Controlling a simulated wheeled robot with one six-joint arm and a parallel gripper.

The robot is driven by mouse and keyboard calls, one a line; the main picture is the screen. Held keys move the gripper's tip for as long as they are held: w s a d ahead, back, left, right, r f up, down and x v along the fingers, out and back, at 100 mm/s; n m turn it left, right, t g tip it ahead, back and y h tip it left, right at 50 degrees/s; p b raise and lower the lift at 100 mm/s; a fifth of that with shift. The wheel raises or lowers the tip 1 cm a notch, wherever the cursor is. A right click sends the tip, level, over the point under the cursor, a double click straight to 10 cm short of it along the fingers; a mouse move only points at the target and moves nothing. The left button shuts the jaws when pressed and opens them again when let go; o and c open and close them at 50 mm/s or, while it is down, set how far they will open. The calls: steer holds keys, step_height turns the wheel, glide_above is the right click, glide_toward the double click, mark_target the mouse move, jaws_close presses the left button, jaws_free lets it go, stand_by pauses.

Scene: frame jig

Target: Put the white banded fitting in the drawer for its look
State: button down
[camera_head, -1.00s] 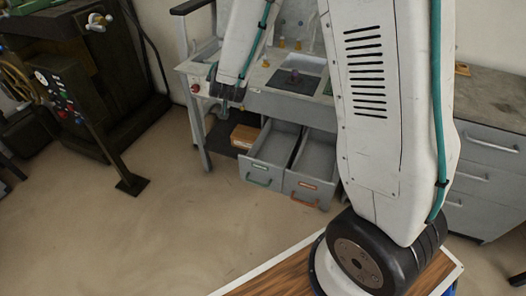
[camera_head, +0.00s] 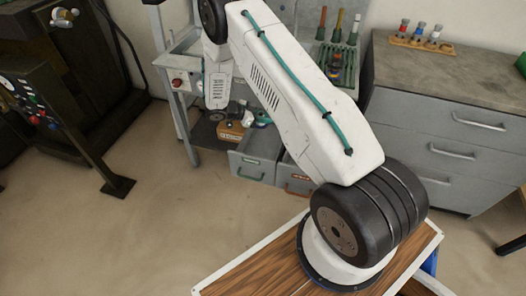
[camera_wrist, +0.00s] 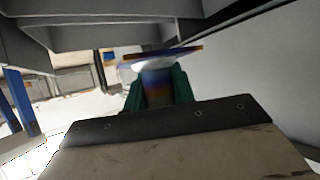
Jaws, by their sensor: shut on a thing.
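My gripper (camera_head: 262,119) hangs low at the left of the workbench, by the back of the open drawers. In the wrist view its green fingers are shut on a fitting (camera_wrist: 158,78) with a wide flange and a dark body showing blue and orange-brown tints. It is in shadow, so I cannot confirm white or its bands. The left drawer (camera_head: 248,171) stands open with a green handle. The right drawer (camera_head: 297,187) stands open with an orange handle, partly hidden by my arm. The drawer interiors are mostly hidden.
A brown box (camera_head: 231,131) sits under the bench beside my gripper. A grey cabinet (camera_head: 450,125) at the right carries a wooden rack (camera_head: 421,43) of small coloured fittings. A dark machine (camera_head: 50,115) stands at the left. The floor in front is clear.

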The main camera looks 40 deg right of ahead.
steer(key=m+g, duration=0.1)
glide_above(266, 152)
step_height(266, 152, down, 7)
steer(key=shift+a+f, duration=0.1)
steer(key=shift+f, duration=2.25)
steer(key=shift+f, duration=0.6)
steer(key=c, duration=1.2)
jaws_free()
steer(key=shift+o, duration=0.2)
steer(key=shift+r, duration=0.1)
